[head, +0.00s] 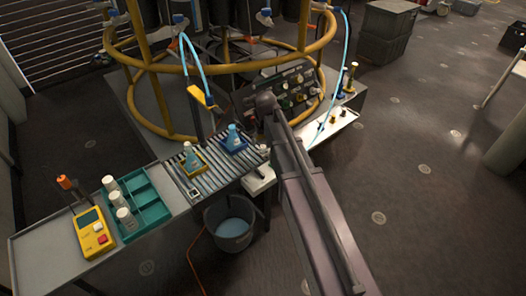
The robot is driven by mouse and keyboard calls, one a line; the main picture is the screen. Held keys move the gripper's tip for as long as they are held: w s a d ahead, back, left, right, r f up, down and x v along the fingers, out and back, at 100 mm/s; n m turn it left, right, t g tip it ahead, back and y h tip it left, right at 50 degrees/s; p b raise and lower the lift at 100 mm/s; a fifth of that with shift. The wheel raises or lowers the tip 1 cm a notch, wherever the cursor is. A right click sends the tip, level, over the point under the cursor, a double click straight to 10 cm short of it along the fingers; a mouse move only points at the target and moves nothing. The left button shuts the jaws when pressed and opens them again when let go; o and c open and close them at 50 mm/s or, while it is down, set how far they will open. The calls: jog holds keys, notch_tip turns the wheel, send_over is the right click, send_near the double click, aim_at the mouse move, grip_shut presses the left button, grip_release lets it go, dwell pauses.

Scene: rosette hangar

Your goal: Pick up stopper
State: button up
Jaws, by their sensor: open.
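I cannot single out a stopper with certainty. Small dark and yellow pieces (339,114) stand on the white shelf at the right, too small to identify. My arm rises from the bottom of the head view to a rounded joint in front of the control panel. My gripper does not show; the arm hides part of the panel and bench there.
A green tray (150,209) with white-capped containers and a yellow meter (93,232) are on the bench's left. A bucket (229,222) stands below. A yellow ring frame (165,128) with blue hoses stands behind.

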aim_at(263, 146)
jog(key=shift+w+f+b, duration=0.15)
jog(key=shift+f+b, duration=0.85)
jog(key=shift+f, duration=0.15)
jog(key=shift+w+f+b, duration=0.15)
jog(key=shift+f+b, duration=0.85)
jog(key=shift+f, duration=0.1)
jog(key=c, duration=1)
